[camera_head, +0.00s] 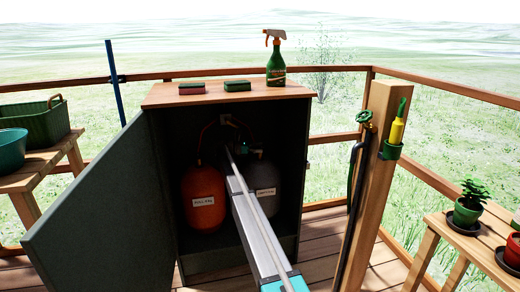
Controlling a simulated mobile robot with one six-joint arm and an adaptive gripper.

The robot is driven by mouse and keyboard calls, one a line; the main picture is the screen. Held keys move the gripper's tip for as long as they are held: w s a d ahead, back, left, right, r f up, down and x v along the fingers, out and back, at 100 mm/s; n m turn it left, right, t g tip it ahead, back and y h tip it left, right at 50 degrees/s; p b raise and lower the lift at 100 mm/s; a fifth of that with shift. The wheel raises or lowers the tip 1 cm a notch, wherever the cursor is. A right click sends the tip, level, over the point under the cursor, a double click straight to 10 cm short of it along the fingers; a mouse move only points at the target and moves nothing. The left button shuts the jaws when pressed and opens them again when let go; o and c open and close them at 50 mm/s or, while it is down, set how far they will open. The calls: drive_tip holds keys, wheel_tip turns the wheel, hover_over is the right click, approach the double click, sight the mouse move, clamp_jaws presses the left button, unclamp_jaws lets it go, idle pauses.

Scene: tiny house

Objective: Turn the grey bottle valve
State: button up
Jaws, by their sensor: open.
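An open dark cabinet (220,258) with a wooden top holds two gas bottles. The orange bottle (203,212) with a white label stands on the left. The grey bottle (267,178) with a white label stands on the right, partly hidden behind my arm. My arm reaches from the front into the cabinet. My gripper (240,148) is open, small and dark at the height of the bottle tops, close to the top of the grey bottle. The grey bottle's valve cannot be made out clearly there, and I cannot tell whether the fingers touch it.
The cabinet door (97,208) stands open on the left. Sponges and a spray bottle (276,65) are on the cabinet top. A wooden post (377,180) with a tap, hose and yellow-handled tool stands on the right. A bench (460,232) with a potted plant is further right.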

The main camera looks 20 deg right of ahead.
drive_tip(key=shift+s+n+t, duration=0.15)
drive_tip(key=shift+n+t, duration=0.35)
drive_tip(key=shift+t, duration=0.2)
